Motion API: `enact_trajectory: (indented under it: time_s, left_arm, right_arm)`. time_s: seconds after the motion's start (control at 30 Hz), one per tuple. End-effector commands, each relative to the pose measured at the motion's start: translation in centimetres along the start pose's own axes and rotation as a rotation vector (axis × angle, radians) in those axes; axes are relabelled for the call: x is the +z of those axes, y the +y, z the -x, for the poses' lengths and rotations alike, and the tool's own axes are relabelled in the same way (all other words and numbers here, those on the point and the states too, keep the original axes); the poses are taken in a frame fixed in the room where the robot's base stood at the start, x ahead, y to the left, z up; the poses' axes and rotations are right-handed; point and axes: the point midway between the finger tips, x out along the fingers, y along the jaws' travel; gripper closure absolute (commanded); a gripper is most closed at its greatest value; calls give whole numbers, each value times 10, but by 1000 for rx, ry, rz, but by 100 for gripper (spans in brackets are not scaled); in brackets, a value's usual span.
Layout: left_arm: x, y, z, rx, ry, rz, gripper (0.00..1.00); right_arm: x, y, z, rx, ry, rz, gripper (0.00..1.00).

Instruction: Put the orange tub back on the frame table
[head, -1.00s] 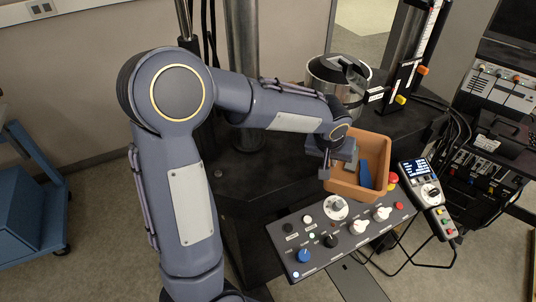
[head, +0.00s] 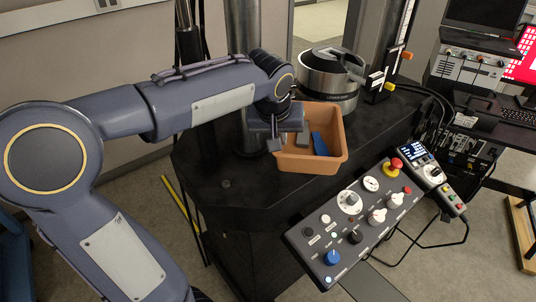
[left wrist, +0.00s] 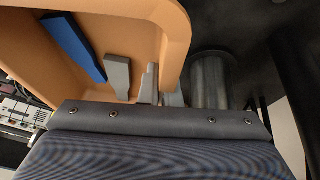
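The orange tub (head: 310,164) is over the black top of the frame table (head: 225,165), in front of the steel cylinder. It looks upright; I cannot tell whether it rests on the top or hangs just above it. A blue item (head: 320,144) lies in it. My left gripper (head: 291,143) is at the tub's left wall. In the left wrist view the tub (left wrist: 178,22) fills the upper left, with the blue item (left wrist: 75,46) inside, and the gripper's grey fingers (left wrist: 146,84) straddle the wall, shut on it. My right gripper is out of view.
A steel cylinder (head: 328,84) stands behind the tub, and a thick column (head: 244,40) to its left. A control panel (head: 318,240) with knobs and a red button juts out at the front right. The tabletop left of the tub is bare.

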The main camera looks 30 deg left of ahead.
Motion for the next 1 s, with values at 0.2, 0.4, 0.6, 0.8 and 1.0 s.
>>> enact_trajectory:
  time_s: [0.2, 0.4, 0.6, 0.8, 1.0]
  left_arm:
    - [-1, -26, -36, -1, -3, 1, 100]
    - [-2, -35, -50, -1, -4, -1, 100]
    - [7, -41, -76, 0, -6, -2, 100]
    - [9, -41, -81, 1, -2, -2, 100]
    - [10, -41, -84, 1, -2, -2, 100]
  right_arm:
    - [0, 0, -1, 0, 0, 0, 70]
    - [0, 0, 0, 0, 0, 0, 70]
    - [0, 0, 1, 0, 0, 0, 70]
    - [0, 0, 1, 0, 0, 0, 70]
    - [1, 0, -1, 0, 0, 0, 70]
